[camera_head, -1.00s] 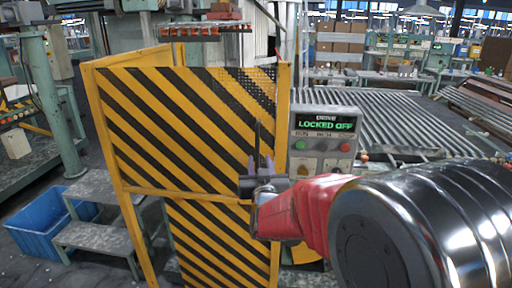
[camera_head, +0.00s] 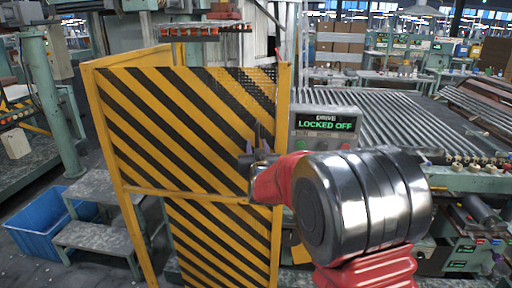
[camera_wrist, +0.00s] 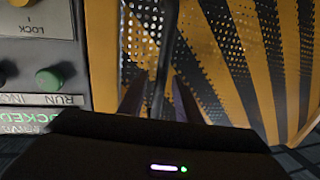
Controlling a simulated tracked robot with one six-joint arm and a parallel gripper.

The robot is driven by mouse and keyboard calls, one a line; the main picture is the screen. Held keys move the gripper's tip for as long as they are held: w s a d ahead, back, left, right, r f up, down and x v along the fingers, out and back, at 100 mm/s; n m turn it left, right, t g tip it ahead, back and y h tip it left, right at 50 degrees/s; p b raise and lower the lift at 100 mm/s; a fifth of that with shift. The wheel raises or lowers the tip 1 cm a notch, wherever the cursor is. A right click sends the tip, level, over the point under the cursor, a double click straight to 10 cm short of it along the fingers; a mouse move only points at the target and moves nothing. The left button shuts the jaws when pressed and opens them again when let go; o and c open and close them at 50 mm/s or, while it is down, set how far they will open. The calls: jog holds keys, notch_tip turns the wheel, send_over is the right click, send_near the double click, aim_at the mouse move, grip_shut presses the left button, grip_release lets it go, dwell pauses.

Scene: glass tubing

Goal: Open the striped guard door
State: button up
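The guard door (camera_head: 185,110) has yellow and black diagonal stripes, with a perforated patch at its upper right, and stands in a yellow frame, looking closed. My gripper (camera_head: 257,138) is at the door's right edge in the head view. In the wrist view my gripper (camera_wrist: 160,85) has its two fingers apart, with the bar between them and small gaps on both sides. Whether the fingers touch the bar is hard to tell.
A grey control box (camera_head: 325,123) right of the door reads "LOCKED OFF"; its green button (camera_wrist: 48,80) shows in the wrist view. My arm covers its lower part. A roller conveyor (camera_head: 400,120) lies behind. Grey steps (camera_head: 97,237) and a blue bin (camera_head: 45,228) stand at left.

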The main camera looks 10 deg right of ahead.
jog(key=shift+c, duration=0.2)
grip_shut()
dwell(0.4)
